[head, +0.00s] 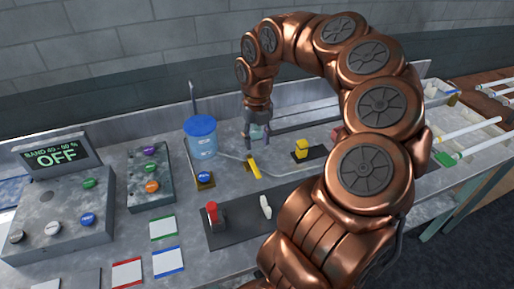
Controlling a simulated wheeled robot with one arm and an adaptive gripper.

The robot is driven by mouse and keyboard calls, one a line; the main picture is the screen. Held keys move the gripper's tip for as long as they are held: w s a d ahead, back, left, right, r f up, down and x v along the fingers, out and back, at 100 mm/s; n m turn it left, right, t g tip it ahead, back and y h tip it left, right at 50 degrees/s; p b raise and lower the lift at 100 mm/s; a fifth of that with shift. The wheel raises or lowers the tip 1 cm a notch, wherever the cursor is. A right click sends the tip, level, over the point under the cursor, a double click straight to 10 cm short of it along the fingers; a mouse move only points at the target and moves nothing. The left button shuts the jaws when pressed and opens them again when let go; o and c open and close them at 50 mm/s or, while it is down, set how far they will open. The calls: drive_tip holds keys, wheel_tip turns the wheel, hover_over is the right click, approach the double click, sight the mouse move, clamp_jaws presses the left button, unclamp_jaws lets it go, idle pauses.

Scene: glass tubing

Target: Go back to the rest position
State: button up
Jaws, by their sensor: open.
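My gripper (258,134) hangs at the end of my copper arm, pointing down over the back half of the bench. It is open, and I see nothing between its fingers. It is right of the blue-lidded container (202,138) and above a small yellow piece (254,168) on the bench. No marked rest position shows in this view. My arm hides part of the bench on the right.
The grey bench (100,240) carries a control box (62,222) with a display (55,155) reading OFF, a button panel (151,178), a red-topped part (212,213) and a yellow block (302,148). White tubes (470,133) lie on a rack at right.

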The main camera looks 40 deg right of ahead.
drive_tip(key=shift+r, duration=0.3)
idle(0.4)
drive_tip(key=s+a+r+m, duration=0.2)
drive_tip(key=s+a+m, duration=0.2)
drive_tip(key=a+m, duration=0.3)
drive_tip(key=s+a+r+m, duration=0.2)
drive_tip(key=s+a+m, duration=0.3)
drive_tip(key=a, duration=0.4)
drive_tip(key=s+a+f+m+g, duration=0.1)
drive_tip(key=s+a+f+m, duration=0.1)
drive_tip(key=s+m, duration=0.5)
drive_tip(key=s+a+f+m, duration=0.2)
drive_tip(key=s+a+m, duration=0.2)
drive_tip(key=m, duration=0.9)
drive_tip(key=shift+s+a+f+g, duration=0.2)
drive_tip(key=shift+s+a+g, duration=0.2)
drive_tip(key=shift+s, duration=0.95)
drive_tip(key=shift+d, duration=0.1)
